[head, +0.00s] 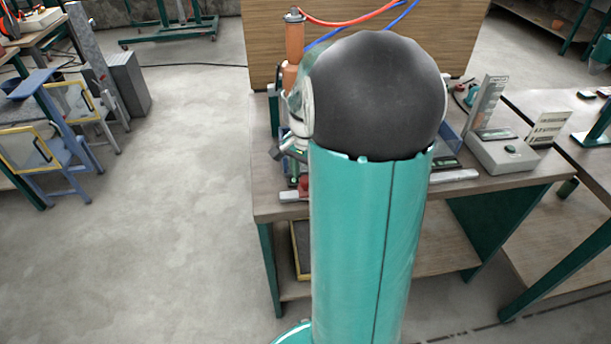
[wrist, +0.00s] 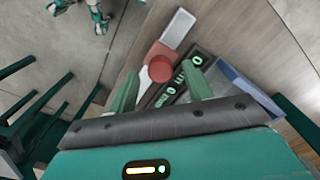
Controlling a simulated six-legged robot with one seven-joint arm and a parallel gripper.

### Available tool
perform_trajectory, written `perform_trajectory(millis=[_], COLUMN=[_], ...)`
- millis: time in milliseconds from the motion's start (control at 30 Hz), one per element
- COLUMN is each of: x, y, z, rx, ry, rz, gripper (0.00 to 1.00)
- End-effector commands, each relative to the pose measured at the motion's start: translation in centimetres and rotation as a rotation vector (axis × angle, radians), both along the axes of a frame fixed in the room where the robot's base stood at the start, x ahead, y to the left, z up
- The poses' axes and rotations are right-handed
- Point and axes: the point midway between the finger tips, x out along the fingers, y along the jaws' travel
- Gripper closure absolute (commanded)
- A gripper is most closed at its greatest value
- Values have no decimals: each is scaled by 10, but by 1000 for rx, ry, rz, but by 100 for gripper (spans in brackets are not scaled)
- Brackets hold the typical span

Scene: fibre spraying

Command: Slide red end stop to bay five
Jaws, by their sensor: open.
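The red end stop (wrist: 158,60) with its round red knob sits on a pale rail (wrist: 178,28) in the wrist view. In the head view a small red part (head: 303,187) shows near the left end of the pale rail (head: 290,197); my arm hides the rail's middle. My gripper (wrist: 160,70) is open, its two green fingers apart on either side of the knob in the picture. I cannot tell whether they touch it.
A blue-walled tray (wrist: 245,88) lies right of the dark strip. The workbench (head: 265,212) also carries an orange cylinder (head: 294,40) at the back left and a grey box (head: 500,155) at the right. Open floor (head: 190,180) lies to the left.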

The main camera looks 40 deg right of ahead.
Motion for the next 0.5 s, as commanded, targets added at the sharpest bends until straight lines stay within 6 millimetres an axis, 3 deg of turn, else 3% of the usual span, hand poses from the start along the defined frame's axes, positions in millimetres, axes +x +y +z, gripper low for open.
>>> perform_trajectory(millis=[367, 400, 500], x=[1, 1, 1], y=[1, 1, 1], z=[-10, -10, -10], rx=[0, 0, 0], ry=[0, 0, 0], rz=[1, 0, 0], gripper=[50, 52, 71])
